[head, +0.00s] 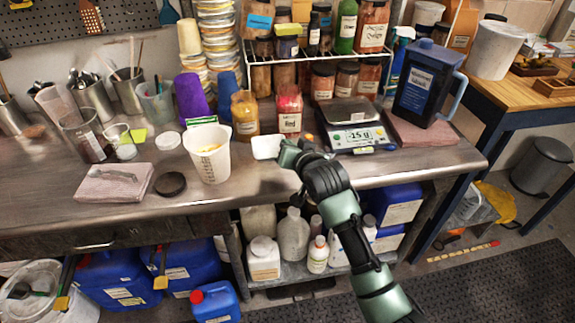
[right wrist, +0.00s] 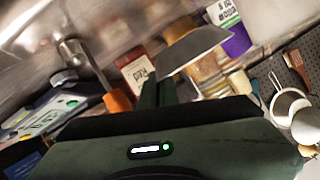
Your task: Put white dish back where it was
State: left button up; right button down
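The white dish (head: 267,147) is a small, shallow square dish. In the head view it is at the tip of my right gripper (head: 284,153), over the steel counter, left of the scale. The right wrist view shows the dish (right wrist: 195,48) tilted and grey in shade, its near edge at the fingers (right wrist: 158,92). The right gripper looks shut on that edge. The digital scale (head: 354,133) has a bare top plate and reads -15 g. My left gripper is in neither view.
A white measuring jug (head: 210,155) stands left of the dish. A red-filled jar (head: 289,110) and a yellow jar (head: 244,114) stand behind it. A dark blue jug (head: 425,85) stands on a pink cloth (head: 420,132) at right. The front counter strip (head: 250,190) is clear.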

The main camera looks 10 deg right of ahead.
aim_at(288, 174)
jog(key=shift+f, duration=3.6)
jog(key=shift+f, duration=0.1)
jog(key=c, duration=1.7)
grip_release()
jog(key=v, duration=1.2)
